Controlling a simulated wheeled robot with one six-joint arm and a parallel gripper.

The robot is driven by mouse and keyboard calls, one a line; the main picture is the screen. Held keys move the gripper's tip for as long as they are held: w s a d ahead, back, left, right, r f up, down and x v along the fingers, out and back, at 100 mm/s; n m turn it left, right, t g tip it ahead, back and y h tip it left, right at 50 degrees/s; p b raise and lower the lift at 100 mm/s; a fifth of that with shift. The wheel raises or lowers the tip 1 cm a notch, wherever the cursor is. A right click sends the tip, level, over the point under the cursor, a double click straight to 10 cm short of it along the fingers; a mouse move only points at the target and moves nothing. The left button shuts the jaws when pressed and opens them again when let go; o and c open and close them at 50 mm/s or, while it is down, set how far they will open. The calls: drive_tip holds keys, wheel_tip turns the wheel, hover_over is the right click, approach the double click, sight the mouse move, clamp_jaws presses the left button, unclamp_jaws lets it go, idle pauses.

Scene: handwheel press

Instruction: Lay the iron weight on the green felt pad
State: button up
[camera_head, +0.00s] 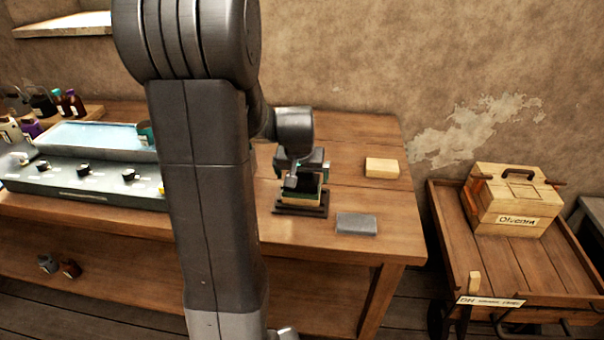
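My gripper (303,180) points down over a small stack on the right part of the wooden table. The stack has a dark flat base (290,209), a tan layer (298,201) and a green layer, perhaps the green felt pad (314,195). A dark block, perhaps the iron weight (309,184), shows between or just behind my fingers, above the green. The view is too small to tell whether my fingers grip it or whether it touches the green layer. A grey flat slab (356,224) lies apart, near the table's front edge.
A tan block (381,168) lies at the table's back right. A grey console with knobs (90,180) and several bottles (68,102) fill the left. A wooden cart (520,270) with a labelled box (512,200) stands right. My arm hides the table's middle.

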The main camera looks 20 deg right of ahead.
drive_tip(key=v, duration=1.3)
drive_tip(key=shift+r, duration=0.4)
drive_tip(key=shift+f, duration=0.1)
drive_tip(key=x, duration=1.3)
drive_tip(key=shift+f, duration=0.35)
drive_tip(key=shift+r, duration=0.1)
drive_tip(key=shift+s+r, duration=0.1)
drive_tip(key=shift+r, duration=0.05)
